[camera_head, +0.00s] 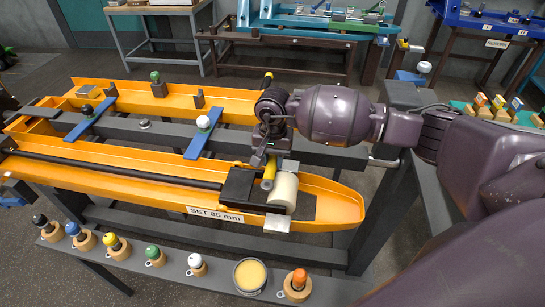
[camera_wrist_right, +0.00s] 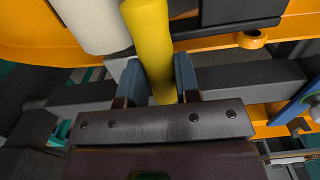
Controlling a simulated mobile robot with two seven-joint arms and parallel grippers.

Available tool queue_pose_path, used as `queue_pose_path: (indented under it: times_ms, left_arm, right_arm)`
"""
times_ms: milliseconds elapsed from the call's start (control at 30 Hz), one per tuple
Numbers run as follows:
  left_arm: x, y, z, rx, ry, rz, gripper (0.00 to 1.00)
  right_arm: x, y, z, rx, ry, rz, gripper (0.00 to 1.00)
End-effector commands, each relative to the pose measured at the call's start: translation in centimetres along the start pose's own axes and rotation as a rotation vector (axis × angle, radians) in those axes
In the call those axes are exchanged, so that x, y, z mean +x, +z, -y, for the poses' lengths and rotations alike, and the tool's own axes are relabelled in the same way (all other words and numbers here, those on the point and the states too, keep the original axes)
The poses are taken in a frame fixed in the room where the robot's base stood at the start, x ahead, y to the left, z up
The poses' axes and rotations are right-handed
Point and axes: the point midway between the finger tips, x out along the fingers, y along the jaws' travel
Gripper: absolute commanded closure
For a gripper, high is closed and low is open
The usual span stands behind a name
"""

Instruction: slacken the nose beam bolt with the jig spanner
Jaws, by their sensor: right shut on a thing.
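My right gripper (camera_head: 270,158) is over the nose end of the yellow-orange beam (camera_head: 342,207). It is shut on a yellow rod (camera_head: 268,177), which stands beside a white roller (camera_head: 284,190) and a black block (camera_head: 238,187). In the right wrist view the yellow rod (camera_wrist_right: 152,40) runs between the two blue-grey fingers (camera_wrist_right: 160,82), with the white roller (camera_wrist_right: 88,22) close to its left. I cannot tell whether the rod is the jig spanner's handle. The nose beam bolt cannot be made out; the gripper and block may hide it. My left gripper is not in view.
A front shelf (camera_head: 225,290) holds several wooden-based pieces with coloured knobs and a round tin (camera_head: 250,276). Blue cross bars (camera_head: 205,136) with knobs span the beams. A label (camera_head: 215,214) reads "SET 85 mm". Other benches stand behind.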

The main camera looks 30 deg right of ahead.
Motion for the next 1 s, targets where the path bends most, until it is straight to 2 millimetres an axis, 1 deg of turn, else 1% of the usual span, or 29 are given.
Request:
queue_pose_path:
  times_ms: [200, 433, 700, 1000]
  left_arm:
    - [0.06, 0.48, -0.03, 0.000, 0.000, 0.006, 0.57]
    - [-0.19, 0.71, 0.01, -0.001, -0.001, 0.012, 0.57]
    - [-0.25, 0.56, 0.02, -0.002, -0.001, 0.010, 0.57]
    - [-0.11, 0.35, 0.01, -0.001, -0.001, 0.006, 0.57]
  right_arm:
    - [0.39, -0.03, 0.01, 0.000, 0.000, 0.000, 1.00]
    - [0.15, -0.03, -0.03, 0.000, 0.001, -0.001, 1.00]
    - [-0.57, -0.02, -0.03, 0.001, 0.000, -0.001, 1.00]
    - [-0.59, 0.00, 0.00, 0.000, -0.001, 0.000, 1.00]
